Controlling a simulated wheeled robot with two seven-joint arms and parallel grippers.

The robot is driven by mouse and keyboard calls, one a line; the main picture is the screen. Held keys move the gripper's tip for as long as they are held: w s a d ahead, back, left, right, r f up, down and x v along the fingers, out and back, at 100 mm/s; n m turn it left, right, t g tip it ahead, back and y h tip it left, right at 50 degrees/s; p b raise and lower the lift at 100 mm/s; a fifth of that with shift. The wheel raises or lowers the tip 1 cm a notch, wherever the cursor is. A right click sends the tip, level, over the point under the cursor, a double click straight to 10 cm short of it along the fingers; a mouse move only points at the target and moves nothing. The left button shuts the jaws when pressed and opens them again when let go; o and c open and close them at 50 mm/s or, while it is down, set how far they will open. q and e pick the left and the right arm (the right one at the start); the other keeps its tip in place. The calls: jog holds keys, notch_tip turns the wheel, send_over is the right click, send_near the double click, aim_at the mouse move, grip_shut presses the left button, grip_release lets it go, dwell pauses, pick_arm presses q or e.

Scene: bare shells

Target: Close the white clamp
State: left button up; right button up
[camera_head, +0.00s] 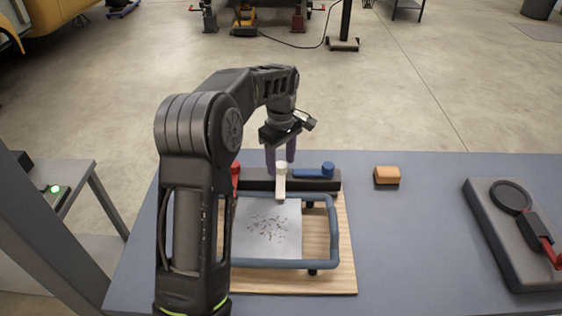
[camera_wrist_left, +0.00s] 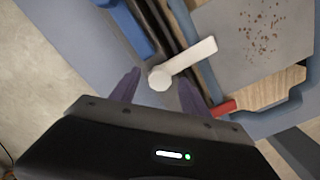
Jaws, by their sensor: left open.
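The white clamp (camera_head: 281,183) is a lever with a round knob. It sits on the dark bar (camera_head: 320,186) at the back of the fixture, and its arm points forward over the blue frame's back edge. My left gripper (camera_head: 280,161) is open, with purple fingers pointing down just behind the white knob. In the left wrist view, the white clamp (camera_wrist_left: 188,60) has its knob between the open fingertips (camera_wrist_left: 158,90). Whether they touch it I cannot tell. My right gripper is not in view.
A blue clamp (camera_head: 318,171) lies along the bar to the right, and a red one (camera_head: 235,174) stands left. The blue frame (camera_head: 335,228) surrounds a speckled sheet (camera_head: 265,243) on a wooden board (camera_head: 343,277). A brown block (camera_head: 387,175) and grey device (camera_head: 497,231) sit right.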

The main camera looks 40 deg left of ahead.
pick_arm(q)
notch_tip(320, 180, up, 7)
jog(key=shift+r+b, duration=0.15)
jog(key=shift+b, duration=0.2)
dwell(0.5)
